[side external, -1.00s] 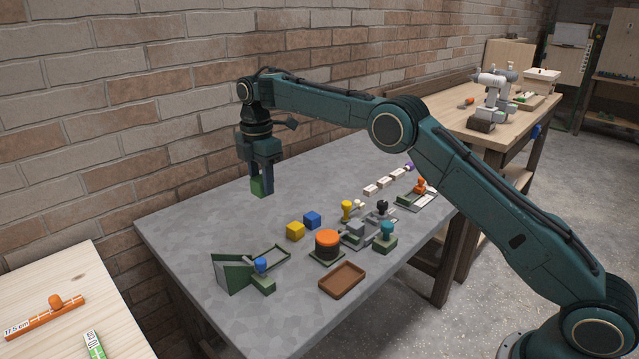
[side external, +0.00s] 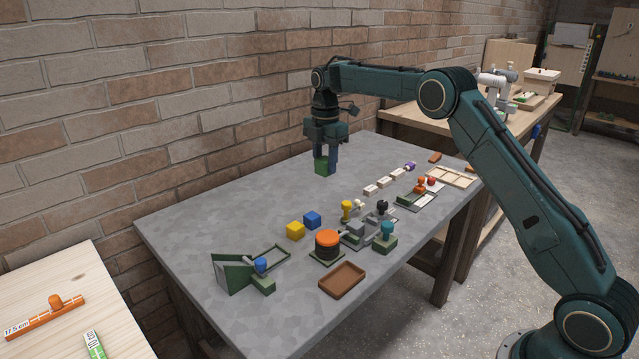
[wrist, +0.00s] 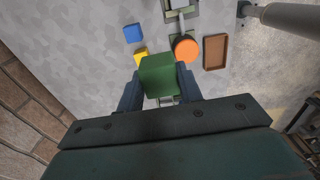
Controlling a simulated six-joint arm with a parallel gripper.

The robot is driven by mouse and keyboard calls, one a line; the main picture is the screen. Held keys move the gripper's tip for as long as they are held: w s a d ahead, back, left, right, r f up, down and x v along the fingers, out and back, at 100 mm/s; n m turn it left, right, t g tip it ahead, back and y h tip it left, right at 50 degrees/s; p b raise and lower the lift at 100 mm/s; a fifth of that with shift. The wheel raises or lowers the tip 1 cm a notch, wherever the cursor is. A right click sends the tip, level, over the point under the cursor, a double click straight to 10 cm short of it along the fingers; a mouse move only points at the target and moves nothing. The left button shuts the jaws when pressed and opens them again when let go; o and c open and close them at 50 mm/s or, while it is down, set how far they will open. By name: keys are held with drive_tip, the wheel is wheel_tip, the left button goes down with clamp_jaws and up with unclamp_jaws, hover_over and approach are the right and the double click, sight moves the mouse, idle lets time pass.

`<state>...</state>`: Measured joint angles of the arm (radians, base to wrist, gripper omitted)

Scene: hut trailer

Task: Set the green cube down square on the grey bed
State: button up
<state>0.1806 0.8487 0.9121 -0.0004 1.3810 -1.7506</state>
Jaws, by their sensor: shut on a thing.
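My gripper (side external: 326,160) points down, shut on the green cube (side external: 321,167) near the table's far side by the brick wall. In the wrist view the green cube (wrist: 160,76) sits between the two dark fingers (wrist: 159,88). Its height above the table is hard to judge. I cannot tell for sure which item is the grey bed. A small grey fixture (side external: 356,234) with a lever stands mid-table, to the lower right of the gripper. A shallow green-edged frame (side external: 287,247) lies further left.
Between gripper and fixtures stand a yellow cube (side external: 295,230) and a blue cube (side external: 312,219). An orange-topped round item (side external: 327,240), a brown tray (side external: 342,280) and several stamp-like pieces stand nearby. White blocks (side external: 384,181) line the right. The table's left far area is clear.

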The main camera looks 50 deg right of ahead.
hover_over(371, 227)
drive_tip(key=a, duration=0.2)
drive_tip(key=f, duration=1.6)
drive_tip(key=shift+w+d, duration=0.25)
drive_tip(key=shift+w, duration=0.05)
drive_tip(key=shift+f, duration=2.05)
drive_tip(key=shift+f, duration=0.1)
drive_tip(key=o, duration=0.7)
